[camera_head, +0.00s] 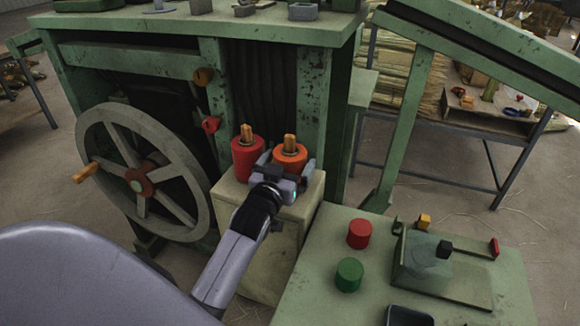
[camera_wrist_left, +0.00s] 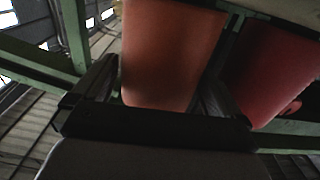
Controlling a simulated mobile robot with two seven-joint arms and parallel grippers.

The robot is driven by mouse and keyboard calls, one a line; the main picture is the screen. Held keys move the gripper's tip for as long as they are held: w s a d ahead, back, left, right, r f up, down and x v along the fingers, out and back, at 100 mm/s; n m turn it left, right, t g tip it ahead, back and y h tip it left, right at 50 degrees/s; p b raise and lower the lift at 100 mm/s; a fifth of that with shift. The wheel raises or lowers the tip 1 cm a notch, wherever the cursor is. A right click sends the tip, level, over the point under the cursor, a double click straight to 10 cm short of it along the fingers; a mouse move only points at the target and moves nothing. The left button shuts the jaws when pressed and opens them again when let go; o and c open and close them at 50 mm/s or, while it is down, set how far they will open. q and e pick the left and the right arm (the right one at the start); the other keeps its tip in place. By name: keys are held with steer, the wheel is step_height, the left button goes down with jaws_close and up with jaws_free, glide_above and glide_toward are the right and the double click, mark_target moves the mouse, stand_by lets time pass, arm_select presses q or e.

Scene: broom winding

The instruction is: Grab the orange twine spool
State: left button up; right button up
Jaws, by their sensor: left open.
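The orange twine spool (camera_head: 290,156) stands on a pale block (camera_head: 309,200) in front of the green machine, with a wooden peg rising from its top. A red spool (camera_head: 247,158) with a similar peg stands just left of it. My left gripper (camera_head: 287,172) is open at the orange spool, its fingers on either side of it. In the left wrist view the orange spool (camera_wrist_left: 172,50) fills the space between the two fingers, and the red spool (camera_wrist_left: 272,70) is outside the right finger. Contact with the fingers cannot be told. My right gripper is not in view.
A large spoked handwheel (camera_head: 137,187) is at the left of the machine. A green control table (camera_head: 310,285) at the lower right carries a red button (camera_head: 359,234) and a green button (camera_head: 349,274). Broom straw (camera_head: 400,60) lies behind.

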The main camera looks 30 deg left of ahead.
arm_select(q)
steer(key=shift+w+a, duration=0.15)
steer(key=shift+w, duration=0.4)
steer(key=c, duration=0.9)
steer(key=shift+r, duration=0.1)
steer(key=shift+c, duration=0.2)
